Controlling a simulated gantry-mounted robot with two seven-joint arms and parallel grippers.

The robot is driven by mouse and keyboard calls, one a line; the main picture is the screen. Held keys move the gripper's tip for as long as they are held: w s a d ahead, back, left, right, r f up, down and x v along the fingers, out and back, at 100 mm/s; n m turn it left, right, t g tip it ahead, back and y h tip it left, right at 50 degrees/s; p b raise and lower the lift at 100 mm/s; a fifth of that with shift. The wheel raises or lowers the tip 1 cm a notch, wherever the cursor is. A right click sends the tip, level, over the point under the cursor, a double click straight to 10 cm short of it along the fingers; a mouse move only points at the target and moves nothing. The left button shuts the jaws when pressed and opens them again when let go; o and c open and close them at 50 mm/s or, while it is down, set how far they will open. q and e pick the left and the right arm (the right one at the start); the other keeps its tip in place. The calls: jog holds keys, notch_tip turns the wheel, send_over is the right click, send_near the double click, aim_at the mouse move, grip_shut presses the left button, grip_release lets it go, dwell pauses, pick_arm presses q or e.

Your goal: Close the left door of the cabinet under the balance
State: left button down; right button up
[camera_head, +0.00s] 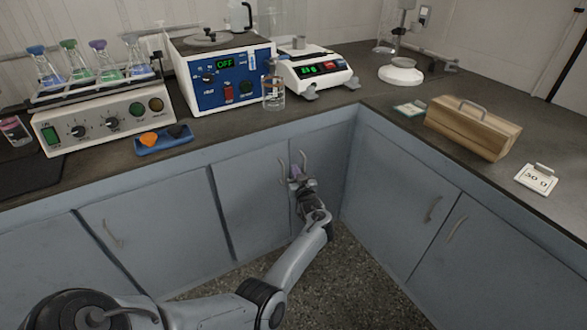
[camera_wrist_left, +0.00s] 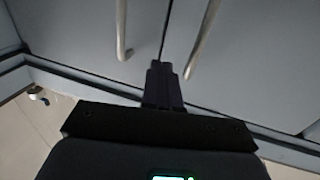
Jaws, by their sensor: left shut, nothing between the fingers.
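The left door looks flush or nearly flush; I cannot tell whether a small gap is left. My left gripper (camera_head: 296,176) is shut and empty, in front of the seam near the handles. The wrist view shows its closed fingers (camera_wrist_left: 162,75) between the two handles, pointing at the seam; contact is unclear. My right gripper is not in view.
A blue-fronted bath (camera_head: 225,80) and a glass beaker (camera_head: 273,93) stand left of the balance. More cabinet doors (camera_head: 400,195) line the right side, with a wooden box (camera_head: 472,128) on the counter above. The speckled floor (camera_head: 345,285) is clear.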

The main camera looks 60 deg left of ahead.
pick_arm(q)
jog(key=d+p, duration=0.4)
jog(key=d, duration=0.8)
jog(key=s+a+m+t+p, duration=0.2)
jog(key=s+m+p, duration=0.3)
jog(key=s+p, duration=0.75)
jog(key=s+d+r+m+h+p, duration=0.35)
jog(key=d+r+h, duration=0.25)
jog(key=d, duration=0.5)
jog(key=s+d+r+m+h+p, duration=0.3)
jog(key=s+d+r+h, duration=0.25)
jog(key=d, duration=0.55)
jog(key=s+d+r+m+h+p, duration=0.35)
jog(key=d+r+h, duration=0.3)
jog(key=d, duration=0.45)
jog(key=s+d+r+m+g, duration=0.1)
jog(key=s+d+m+g, duration=0.1)
jog(key=s+g, duration=0.3)
notch_tip(320, 180, up, 38)
jog(key=s+t+p, duration=0.1)
jog(key=p, duration=3.6)
jog(key=shift+s+a+r+n+y+p, duration=0.2)
jog(key=shift+n+y+p, duration=0.1)
jog(key=shift+p, duration=0.1)
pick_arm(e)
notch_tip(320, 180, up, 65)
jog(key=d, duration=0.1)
